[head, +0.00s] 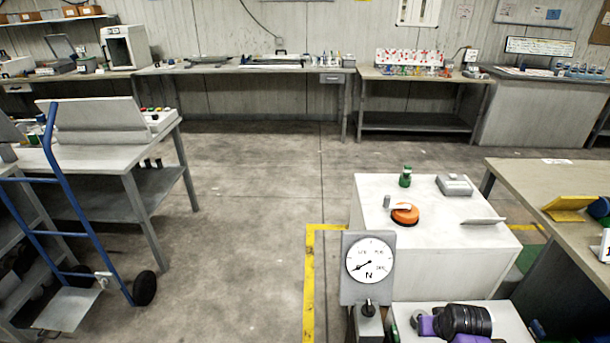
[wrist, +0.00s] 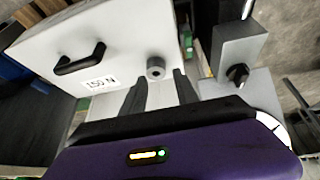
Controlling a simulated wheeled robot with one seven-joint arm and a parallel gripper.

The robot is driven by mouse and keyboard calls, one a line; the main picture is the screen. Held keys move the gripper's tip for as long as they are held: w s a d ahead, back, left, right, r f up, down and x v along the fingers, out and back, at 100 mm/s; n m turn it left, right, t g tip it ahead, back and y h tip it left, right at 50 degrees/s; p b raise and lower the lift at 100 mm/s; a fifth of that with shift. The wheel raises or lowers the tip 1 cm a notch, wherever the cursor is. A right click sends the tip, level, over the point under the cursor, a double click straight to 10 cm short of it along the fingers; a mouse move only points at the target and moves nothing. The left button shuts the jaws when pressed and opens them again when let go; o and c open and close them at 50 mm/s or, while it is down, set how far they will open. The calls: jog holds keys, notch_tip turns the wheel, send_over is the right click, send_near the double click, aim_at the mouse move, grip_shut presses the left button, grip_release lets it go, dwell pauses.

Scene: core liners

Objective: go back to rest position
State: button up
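My gripper (wrist: 161,76) is open in the wrist view, its two dark fingers apart with nothing held between them. A short grey round knob (wrist: 155,68) on a white panel shows just beyond the fingertips; I cannot tell how far away it is. In the head view, part of my purple and black arm (head: 462,322) is at the bottom right, low in front of the white cabinet (head: 430,262). My fingertips cannot be made out there.
A dial gauge (head: 369,262) on a grey stand is left of my arm; its black knob (wrist: 238,74) shows in the wrist view. The panel has a black handle (wrist: 80,60) and a "150 N" label (wrist: 102,83). A workbench (head: 540,190) stands right.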

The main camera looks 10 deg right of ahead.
jog(key=s+a+r+n+t+h, duration=0.1)
jog(key=s+a+r+n+t, duration=0.1)
jog(key=s+a+r+t, duration=1.2)
jog(key=s+a+r+g+y, duration=0.1)
jog(key=s+a+r, duration=0.2)
jog(key=s, duration=0.3)
jog(key=s+a+r+n+g+y, duration=0.1)
jog(key=s+a+r, duration=0.3)
jog(key=s, duration=0.2)
jog(key=s+a+r+n+g+y, duration=0.1)
jog(key=s+a+r+g, duration=0.1)
jog(key=s, duration=0.5)
notch_tip(320, 180, up, 3)
jog(key=shift+a+f+y, duration=0.2)
jog(key=shift+a+y, duration=0.1)
jog(key=shift+a, duration=0.45)
